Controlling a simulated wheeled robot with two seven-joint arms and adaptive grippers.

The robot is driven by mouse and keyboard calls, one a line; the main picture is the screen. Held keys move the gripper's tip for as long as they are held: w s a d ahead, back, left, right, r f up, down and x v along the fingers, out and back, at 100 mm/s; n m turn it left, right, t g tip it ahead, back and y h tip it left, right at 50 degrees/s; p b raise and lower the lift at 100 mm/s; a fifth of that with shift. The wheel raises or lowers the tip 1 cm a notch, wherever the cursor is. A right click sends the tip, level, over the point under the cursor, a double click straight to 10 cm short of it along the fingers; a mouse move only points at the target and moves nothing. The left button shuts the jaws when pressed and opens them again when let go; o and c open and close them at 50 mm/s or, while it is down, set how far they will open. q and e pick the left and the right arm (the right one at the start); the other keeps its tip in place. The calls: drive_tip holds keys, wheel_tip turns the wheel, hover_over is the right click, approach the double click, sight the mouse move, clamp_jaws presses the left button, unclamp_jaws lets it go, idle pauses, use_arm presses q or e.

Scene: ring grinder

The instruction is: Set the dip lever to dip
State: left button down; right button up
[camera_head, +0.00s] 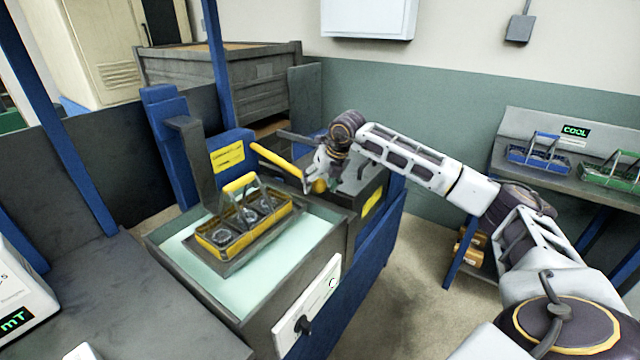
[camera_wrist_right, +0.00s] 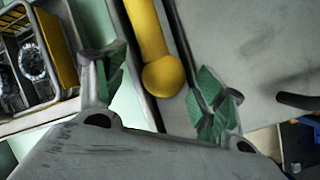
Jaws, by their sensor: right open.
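The dip lever (camera_head: 277,161) is a yellow bar with a round knob at its end, beside the tank in the head view. It slopes down to the right. In the right wrist view its yellow ball end (camera_wrist_right: 163,78) lies between the two green-padded fingers. My right gripper (camera_head: 322,174) is open at the knob, with a finger on each side; whether a finger touches it, I cannot tell. A yellow-handled basket (camera_head: 243,258) with several round parts sits over the pale liquid in the tank (camera_head: 300,250). My left gripper is out of view.
A white panel with a black dial (camera_head: 308,305) is on the tank's front. At right, a bench with a COOL sign (camera_head: 575,131) holds a blue basket (camera_head: 538,155) and a green basket (camera_head: 612,178).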

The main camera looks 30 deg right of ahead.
drive_tip(key=c, duration=1.4)
drive_tip(key=shift+r, duration=0.15)
